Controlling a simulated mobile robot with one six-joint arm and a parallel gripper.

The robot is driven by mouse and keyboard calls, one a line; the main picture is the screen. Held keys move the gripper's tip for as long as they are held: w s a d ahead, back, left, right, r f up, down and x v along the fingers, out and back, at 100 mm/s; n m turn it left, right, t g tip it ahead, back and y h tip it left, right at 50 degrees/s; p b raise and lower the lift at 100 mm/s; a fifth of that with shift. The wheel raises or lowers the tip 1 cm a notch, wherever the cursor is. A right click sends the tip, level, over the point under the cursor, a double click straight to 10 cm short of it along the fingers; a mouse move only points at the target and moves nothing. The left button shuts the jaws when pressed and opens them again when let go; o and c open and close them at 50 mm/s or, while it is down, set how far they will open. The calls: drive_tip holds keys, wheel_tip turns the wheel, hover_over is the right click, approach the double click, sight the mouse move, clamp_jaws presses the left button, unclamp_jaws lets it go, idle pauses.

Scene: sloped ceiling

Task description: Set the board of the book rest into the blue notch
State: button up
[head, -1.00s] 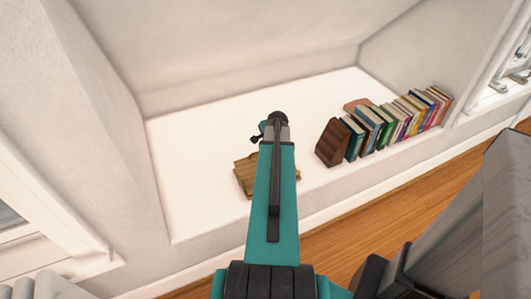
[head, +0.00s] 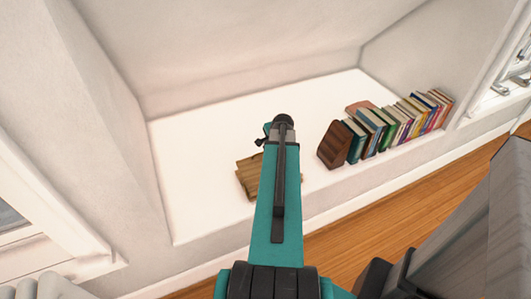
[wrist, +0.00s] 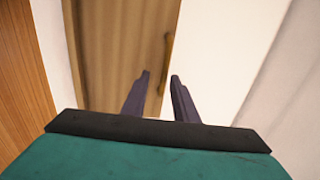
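The wooden book rest (head: 249,178) lies on the white ledge, partly hidden behind my teal arm in the head view. In the wrist view its brown board (wrist: 120,45) fills the upper middle, with a thin raised wooden strip (wrist: 167,50) along its right side. My gripper (wrist: 160,75) has two dark fingers standing apart, with the lower end of that strip showing between them. I cannot tell whether they touch it. In the head view the fingers are hidden by the arm. I cannot make out a blue notch in either view.
A dark wooden block (head: 333,146) stands to the right of the book rest, at the near end of a row of several books (head: 392,123). The white ledge (head: 205,135) is clear on the left and back. Sloped walls enclose it; wooden floor lies in front.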

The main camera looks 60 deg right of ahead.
drive_tip(key=shift+r, duration=0.1)
drive_tip(key=p+v, duration=0.1)
drive_tip(key=v, duration=1.2)
drive_tip(key=shift+s+r, duration=0.2)
drive_tip(key=shift+r, duration=0.1)
idle(0.3)
